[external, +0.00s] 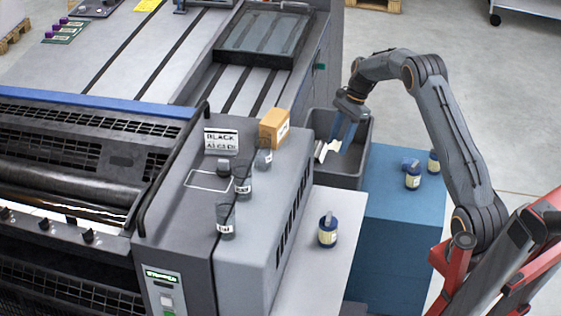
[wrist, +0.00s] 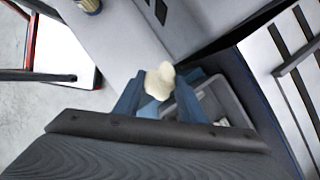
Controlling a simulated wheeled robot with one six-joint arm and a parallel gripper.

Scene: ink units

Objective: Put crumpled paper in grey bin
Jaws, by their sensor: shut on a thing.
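A cream crumpled paper (wrist: 160,80) sits between the blue fingertips of my gripper (wrist: 165,86) in the wrist view. The gripper is shut on it. In the external view my gripper (external: 341,142) points down at the mouth of the grey bin (external: 345,182), beside the press. Pale paper pieces (external: 325,151) show at the bin's left side, by the fingertips; I cannot tell there which part is the held paper. The bin (wrist: 236,101) also shows behind and below the fingers in the wrist view, partly hidden by them, with something white inside.
The grey press unit (external: 225,170) stands left of the bin, with dark cups, a black-ink sign (external: 221,140) and an orange box (external: 274,128) on top. A blue cabinet (external: 400,215) with lidded jars is at the right. Another jar (external: 327,231) stands on the pale ledge in front.

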